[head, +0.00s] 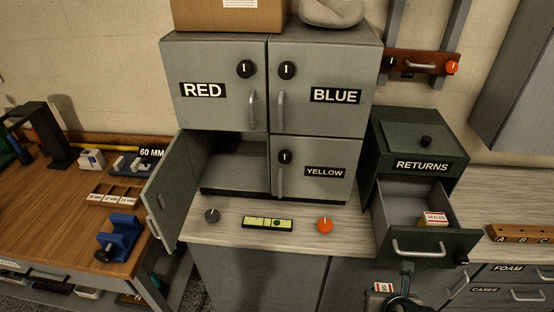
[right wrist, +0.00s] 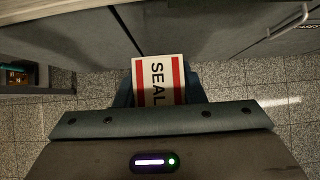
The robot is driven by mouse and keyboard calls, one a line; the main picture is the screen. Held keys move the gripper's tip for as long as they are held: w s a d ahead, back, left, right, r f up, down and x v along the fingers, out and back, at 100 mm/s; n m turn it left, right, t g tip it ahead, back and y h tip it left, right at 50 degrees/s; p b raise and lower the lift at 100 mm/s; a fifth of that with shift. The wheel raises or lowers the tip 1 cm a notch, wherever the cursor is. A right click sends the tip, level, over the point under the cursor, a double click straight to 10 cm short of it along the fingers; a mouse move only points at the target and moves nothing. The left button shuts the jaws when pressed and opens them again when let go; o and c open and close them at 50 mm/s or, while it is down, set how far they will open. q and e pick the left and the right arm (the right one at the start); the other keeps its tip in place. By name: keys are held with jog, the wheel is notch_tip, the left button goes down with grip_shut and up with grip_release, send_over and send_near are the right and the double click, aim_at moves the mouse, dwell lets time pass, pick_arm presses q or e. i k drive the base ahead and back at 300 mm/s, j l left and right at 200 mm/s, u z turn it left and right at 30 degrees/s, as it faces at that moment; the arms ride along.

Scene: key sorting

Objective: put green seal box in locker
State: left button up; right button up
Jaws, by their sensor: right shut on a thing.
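My right gripper (right wrist: 158,92) is shut on a small box (right wrist: 158,80) in the right wrist view. The box's white label has red stripes and the letters "SEAL"; its side colour is hidden. The box (head: 383,287) also shows at the bottom of the head view, below the returns drawer and in front of the cabinets. The grey locker block (head: 268,90) has shut doors marked RED, BLUE and YELLOW. The lower left locker (head: 238,162) is open and looks empty, its door (head: 168,192) swung out to the left. My left gripper is not in view.
The returns drawer (head: 432,244) is pulled out and holds another sealed box (head: 434,219) with a yellowish side. A grey knob (head: 212,215), a yellow-green strip (head: 267,223) and an orange knob (head: 324,225) lie before the lockers. A wooden bench (head: 60,215) stands left.

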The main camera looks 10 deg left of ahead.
aim_at(235, 178)
jog(key=j, duration=1)
jog(key=j+u, duration=0.1)
jog(key=j, duration=0.9)
jog(key=i+j, duration=0.45)
